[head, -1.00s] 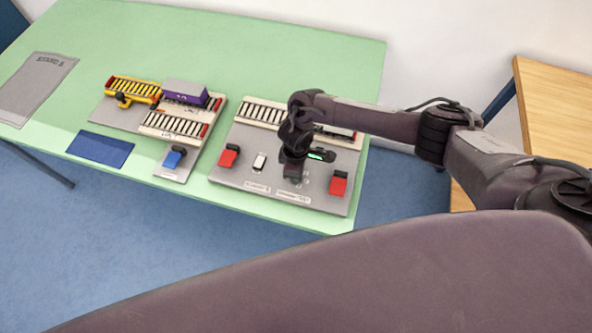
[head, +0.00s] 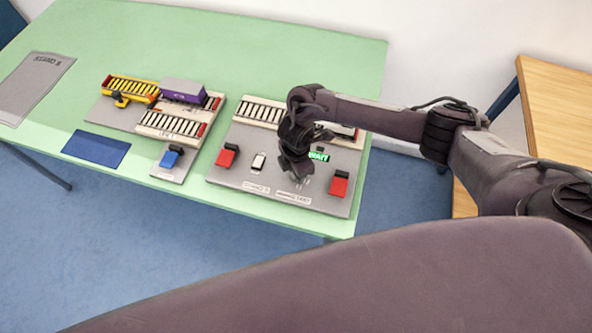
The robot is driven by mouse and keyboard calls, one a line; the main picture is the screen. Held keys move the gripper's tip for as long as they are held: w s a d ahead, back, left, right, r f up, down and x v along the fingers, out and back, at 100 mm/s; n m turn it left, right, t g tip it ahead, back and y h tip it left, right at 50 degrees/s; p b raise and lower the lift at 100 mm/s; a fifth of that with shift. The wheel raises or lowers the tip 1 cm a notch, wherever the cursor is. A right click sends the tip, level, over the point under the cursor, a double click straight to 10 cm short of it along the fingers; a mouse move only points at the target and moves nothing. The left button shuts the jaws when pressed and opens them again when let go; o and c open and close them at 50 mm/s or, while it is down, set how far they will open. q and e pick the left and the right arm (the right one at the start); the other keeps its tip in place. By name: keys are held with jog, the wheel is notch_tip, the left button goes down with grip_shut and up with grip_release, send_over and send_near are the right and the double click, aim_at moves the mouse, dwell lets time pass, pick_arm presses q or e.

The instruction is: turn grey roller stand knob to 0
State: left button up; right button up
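The grey roller stand (head: 232,170) lies at the right end of the green table, with a roller track (head: 262,111) along its back. My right gripper (head: 300,176) reaches in from the right and points down over the middle of the stand's front part. Its fingertips are small and dark, and I cannot tell whether they are open or shut. No knob shows clearly; the gripper covers the spot beneath it. A small display (head: 319,156) beside the gripper glows green and seems to read WAIT. My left gripper is not in view.
Red blocks (head: 227,155) (head: 339,185) and a white switch (head: 258,161) flank the gripper on the stand. To the left are a yellow roller cart (head: 130,88), a purple container (head: 183,91), a blue block (head: 171,157) and a blue mat (head: 96,148). The back of the table is clear.

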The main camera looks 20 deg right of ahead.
jog(key=shift+w+r, duration=0.1)
dwell(0.4)
jog(key=o, duration=1)
notch_tip(320, 180, up, 8)
jog(key=shift+f, duration=0.15)
